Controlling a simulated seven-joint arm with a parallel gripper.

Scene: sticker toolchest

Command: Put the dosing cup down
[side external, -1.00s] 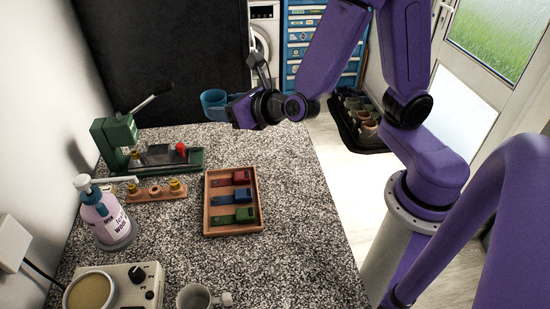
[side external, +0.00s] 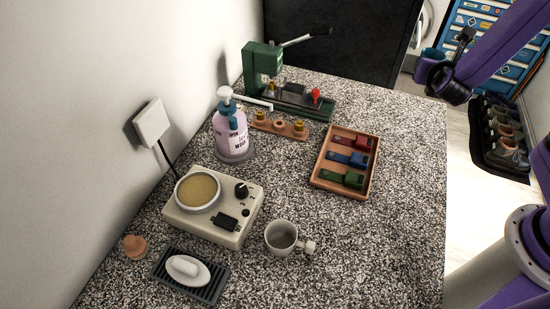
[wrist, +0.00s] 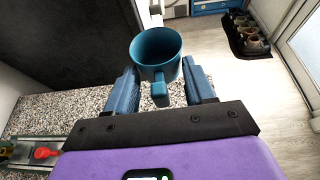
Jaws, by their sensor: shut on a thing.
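The dosing cup is a blue cup with a handle, up in the air in the wrist view (wrist: 155,48). Its handle points back between the two blue fingers of my gripper (wrist: 160,88), and the gripper is shut on the cup. The cup looks upright and empty. In the side view my gripper (side external: 428,72) is high at the right, by the far right corner of the speckled counter (side external: 400,220). There the cup shows only as a small blue patch (side external: 432,53), partly hidden.
An orange-brown tray (side external: 325,178) holds red, blue and green pieces. A green press (side external: 262,65), pump bottle (side external: 231,135), beige device (side external: 205,225), grey cup (side external: 281,236) and soap dish (side external: 165,270) stand left. The counter's right side is clear. A shoe tray (side external: 485,160) lies on the floor.

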